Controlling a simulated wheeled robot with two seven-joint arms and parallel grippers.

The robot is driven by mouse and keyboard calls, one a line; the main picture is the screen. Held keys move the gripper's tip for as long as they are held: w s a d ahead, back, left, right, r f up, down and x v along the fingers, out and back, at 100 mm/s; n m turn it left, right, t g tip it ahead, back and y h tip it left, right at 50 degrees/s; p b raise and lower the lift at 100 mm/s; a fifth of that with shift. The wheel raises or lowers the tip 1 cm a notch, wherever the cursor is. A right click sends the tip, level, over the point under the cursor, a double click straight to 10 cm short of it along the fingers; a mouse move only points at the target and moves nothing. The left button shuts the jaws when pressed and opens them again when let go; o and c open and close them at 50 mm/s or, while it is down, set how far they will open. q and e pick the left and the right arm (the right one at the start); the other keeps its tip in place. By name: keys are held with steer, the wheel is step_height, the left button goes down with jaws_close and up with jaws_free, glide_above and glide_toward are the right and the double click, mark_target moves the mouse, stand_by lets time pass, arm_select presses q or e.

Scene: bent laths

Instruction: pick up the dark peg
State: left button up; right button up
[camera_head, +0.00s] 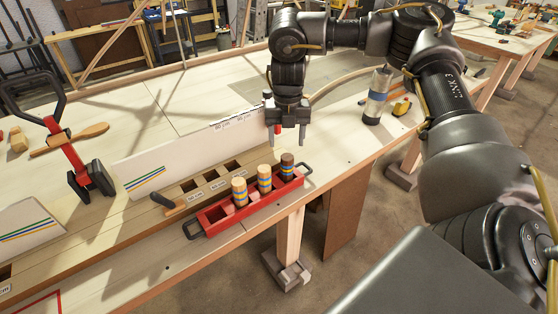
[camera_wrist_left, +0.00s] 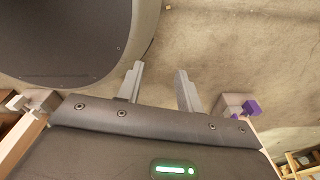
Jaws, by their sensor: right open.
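The dark peg (camera_head: 287,167) is dark brown with blue bands and stands upright at the right end of a red tray (camera_head: 211,229). Two lighter pegs, the middle one (camera_head: 264,179) and the left one (camera_head: 239,192), stand in the same tray. My right gripper (camera_head: 288,142) is open, fingers pointing down, a little above and behind the dark peg in the picture. It looks empty, though a small red patch shows by its left finger. My left gripper (camera_wrist_left: 160,70) is open and empty over the floor in the left wrist view; the head view does not show it.
Behind the tray is a wooden block (camera_head: 192,184) with several square holes, and a white board (camera_head: 155,165) with coloured stripes. A clamp (camera_head: 90,180) stands at left. A bottle (camera_head: 376,95) stands right of my right gripper. The table's front edge is near the tray.

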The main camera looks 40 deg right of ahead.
mark_target(287, 166)
steer(key=shift+w, duration=0.3)
steer(key=shift+w+a, duration=0.15)
steer(key=shift+s+f, duration=0.25)
steer(key=shift+f, duration=0.25)
steer(key=shift+s+f, duration=0.2)
steer(key=shift+f, duration=0.25)
steer(key=f, duration=0.3)
steer(key=shift+d+f, duration=0.2)
steer(key=shift+d, duration=0.15)
steer(key=shift+w+f, duration=0.1)
steer(key=shift+f, duration=0.05)
steer(key=shift+a, duration=0.1)
steer(key=shift+f, duration=0.1)
steer(key=f, duration=0.5)
steer(key=shift+s, duration=0.3)
arm_select(q)
steer(key=shift+s+f, duration=0.1)
steer(key=shift+s, duration=0.6)
arm_select(e)
steer(key=shift+r, duration=0.1)
